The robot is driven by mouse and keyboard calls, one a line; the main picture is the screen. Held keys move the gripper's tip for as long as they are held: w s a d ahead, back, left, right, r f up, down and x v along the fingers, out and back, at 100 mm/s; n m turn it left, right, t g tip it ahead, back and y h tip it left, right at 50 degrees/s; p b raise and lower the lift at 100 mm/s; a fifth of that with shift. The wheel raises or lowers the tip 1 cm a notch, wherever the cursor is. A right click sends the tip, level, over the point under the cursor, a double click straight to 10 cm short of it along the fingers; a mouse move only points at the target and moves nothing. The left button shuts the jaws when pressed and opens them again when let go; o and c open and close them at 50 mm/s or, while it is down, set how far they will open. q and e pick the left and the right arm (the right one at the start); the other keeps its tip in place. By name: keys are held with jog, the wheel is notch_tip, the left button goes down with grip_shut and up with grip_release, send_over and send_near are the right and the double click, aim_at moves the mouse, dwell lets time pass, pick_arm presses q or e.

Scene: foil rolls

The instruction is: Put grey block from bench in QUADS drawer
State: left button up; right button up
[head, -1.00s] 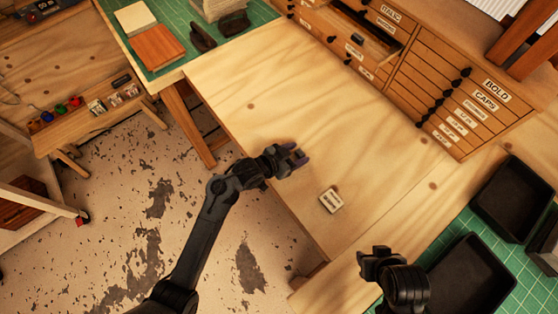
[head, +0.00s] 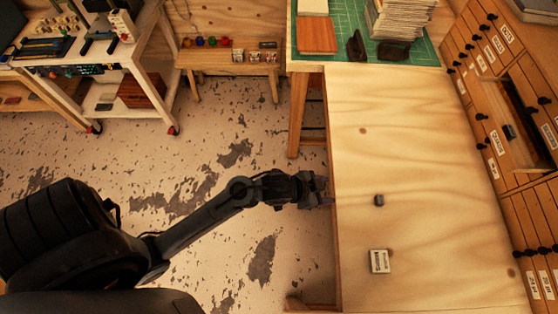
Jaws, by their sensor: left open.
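The small dark grey block (head: 379,200) lies on the light wooden bench (head: 420,150), in from its left edge. My left gripper (head: 322,190) is open and empty at the bench's left edge, left of the block and apart from it. An open drawer (head: 526,108) with a dark inside sticks out of the wooden cabinet at the right. The label (head: 497,142) by its front is too small to read surely. My right gripper is out of view.
A small pale piece with bars (head: 379,261) lies on the bench in front of the block. A green mat (head: 345,35) with paper stacks and a brown board (head: 317,36) is at the back. Most of the bench top is bare.

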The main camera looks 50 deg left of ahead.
pick_arm(q)
jog(key=s+a+n+g+y, duration=0.2)
jog(key=s+a, duration=0.3)
jog(key=s, duration=0.3)
jog(key=shift+a+f+y, duration=0.15)
jog(key=shift+a+y, duration=0.05)
jog(key=shift+y, duration=0.3)
jog(key=s+a+g, duration=0.1)
jog(key=s, duration=0.2)
jog(key=s+a+n+g, duration=0.1)
jog(key=s, duration=0.2)
jog(key=s+a+r+n+g+y, duration=0.1)
jog(key=s, duration=0.2)
jog(key=shift+a+r, duration=0.1)
jog(key=shift+a, duration=0.05)
jog(key=shift+c, duration=0.6)
jog(key=shift+w, duration=0.1)
